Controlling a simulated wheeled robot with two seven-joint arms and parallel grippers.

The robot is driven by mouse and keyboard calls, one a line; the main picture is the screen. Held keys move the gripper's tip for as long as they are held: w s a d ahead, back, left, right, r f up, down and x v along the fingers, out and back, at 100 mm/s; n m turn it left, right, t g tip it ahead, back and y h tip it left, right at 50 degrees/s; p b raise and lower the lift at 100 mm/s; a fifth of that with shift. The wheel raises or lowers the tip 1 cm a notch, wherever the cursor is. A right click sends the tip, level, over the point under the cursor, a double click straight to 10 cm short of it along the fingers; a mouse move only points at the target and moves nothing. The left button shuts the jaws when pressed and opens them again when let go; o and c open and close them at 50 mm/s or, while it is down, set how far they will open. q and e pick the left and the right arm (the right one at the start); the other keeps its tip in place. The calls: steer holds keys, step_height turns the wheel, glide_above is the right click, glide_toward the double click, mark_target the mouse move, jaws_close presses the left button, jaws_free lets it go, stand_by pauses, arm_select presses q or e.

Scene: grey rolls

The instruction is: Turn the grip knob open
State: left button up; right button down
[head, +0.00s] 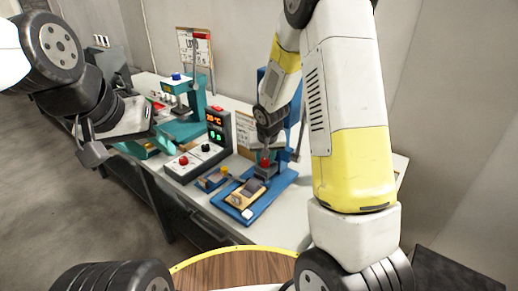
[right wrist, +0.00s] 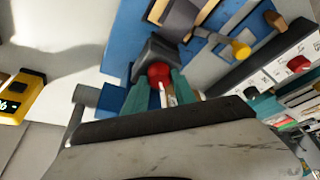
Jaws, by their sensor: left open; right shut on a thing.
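A red knob (right wrist: 158,72), which looks like the grip knob, sits against a dark grey block (right wrist: 160,52) in the right wrist view. My right gripper (right wrist: 160,95) is shut on it, with teal fingers on either side. In the head view the right gripper (head: 265,158) reaches down to the blue fixture (head: 245,207), and the red knob (head: 265,160) shows small and partly hidden. The knob's turn angle cannot be read. My left gripper (head: 88,148) is open and empty at the left, in front of the table, away from the fixture.
A control box (head: 216,130) with a lit display and a red button (head: 183,160) stands left of the blue fixture. A teal press (head: 190,105) stands further back on the white table (head: 235,100). In the right wrist view a yellow device (right wrist: 22,97) lies at left.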

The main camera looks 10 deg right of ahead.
stand_by(0.4)
steer(key=c, duration=1)
jaws_free()
steer(key=shift+v, duration=3.9)
steer(key=shift+d+r, duration=0.1)
steer(key=s+d+r+y, duration=0.1)
steer(key=s+d+r, duration=0.2)
steer(key=s+r, duration=0.7)
steer(key=shift+n+t+y, duration=0.4)
steer(key=shift+t+y, duration=0.3)
steer(key=shift+t, duration=0.1)
steer(key=s+r, duration=0.2)
steer(key=s, duration=0.2)
steer(key=s+r, duration=0.3)
steer(key=s, duration=0.2)
steer(key=s+r, duration=0.2)
steer(key=s, duration=0.3)
steer(key=shift+s+a+r, duration=0.15)
steer(key=shift+a+r, duration=0.1)
steer(key=shift+a, duration=0.1)
